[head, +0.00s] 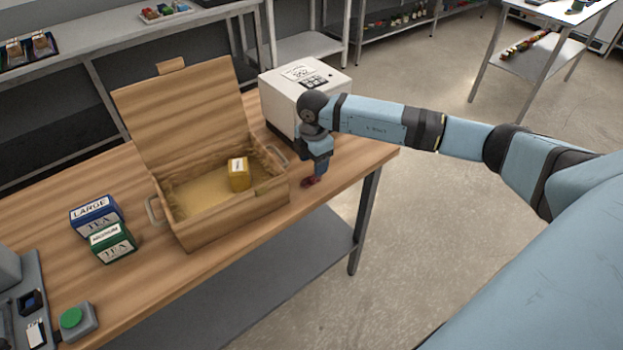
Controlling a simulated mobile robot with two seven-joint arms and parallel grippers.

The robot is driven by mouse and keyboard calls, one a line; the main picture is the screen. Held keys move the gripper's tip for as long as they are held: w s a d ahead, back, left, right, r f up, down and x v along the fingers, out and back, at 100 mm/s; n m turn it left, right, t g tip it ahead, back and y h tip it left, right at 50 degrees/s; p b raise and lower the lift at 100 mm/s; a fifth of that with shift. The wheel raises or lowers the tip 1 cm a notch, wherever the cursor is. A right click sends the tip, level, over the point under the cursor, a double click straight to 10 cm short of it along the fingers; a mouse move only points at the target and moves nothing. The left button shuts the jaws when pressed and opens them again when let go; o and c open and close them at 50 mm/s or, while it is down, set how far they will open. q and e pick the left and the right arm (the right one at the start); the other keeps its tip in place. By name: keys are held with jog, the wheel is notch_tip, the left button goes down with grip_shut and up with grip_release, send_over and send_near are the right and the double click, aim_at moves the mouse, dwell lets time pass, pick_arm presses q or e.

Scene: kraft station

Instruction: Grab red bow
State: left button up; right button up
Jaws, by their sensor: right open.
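The red bow (308,184) is a small dark red thing on the wooden table, close to its front edge and right of the open wooden box. My right gripper (313,178) points down directly over it, with its fingertips at the bow. The gripper is open. It partly hides the bow, and I cannot tell whether the fingers touch it. My left gripper is not in view.
The wooden box (222,222) stands lid up, with a yellow packet (239,174) inside. A white machine (293,88) stands behind my right gripper. Blue (97,214) and green (113,243) tea boxes and a green button (71,318) are at left.

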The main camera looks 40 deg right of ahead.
aim_at(312, 180)
jog(key=shift+w+f+p, duration=0.1)
jog(key=shift+f+p, duration=0.5)
jog(key=shift+f, duration=2.15)
jog(key=c, duration=1)
